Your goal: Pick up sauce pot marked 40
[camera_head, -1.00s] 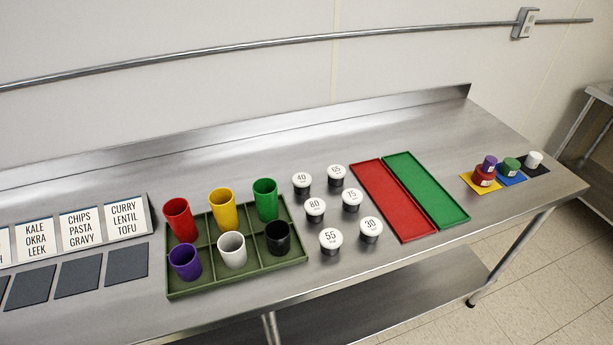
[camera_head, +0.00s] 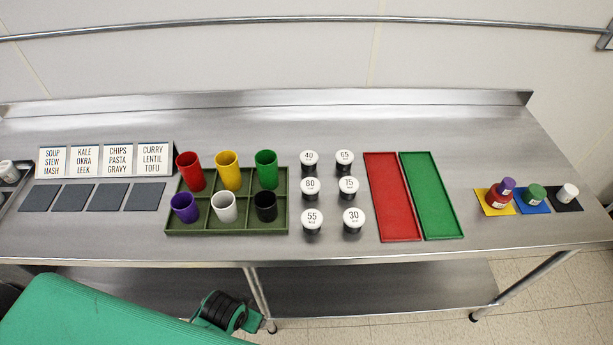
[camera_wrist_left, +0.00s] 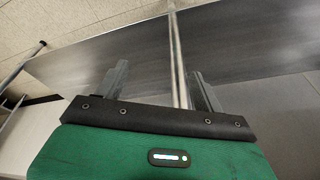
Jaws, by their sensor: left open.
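The sauce pot marked 40 (camera_head: 309,160) stands upright on the steel table in the head view, with a white lid and a dark body. It is at the back left of a group of like pots. The pot marked 65 (camera_head: 344,159) is to its right and the pot marked 80 (camera_head: 310,187) is in front of it. My left gripper (camera_wrist_left: 159,70) is open and empty in the left wrist view, with bare steel surfaces and the floor beyond its fingers. No pot shows there. In the head view its fingers cannot be made out. My right gripper is not in view.
Pots marked 15 (camera_head: 348,187), 55 (camera_head: 312,220) and 30 (camera_head: 353,220) stand nearby. A green divided tray (camera_head: 225,232) of coloured cups lies left of the pots. A red tray (camera_head: 392,200) and a green tray (camera_head: 432,200) lie right. The table behind the pots is clear.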

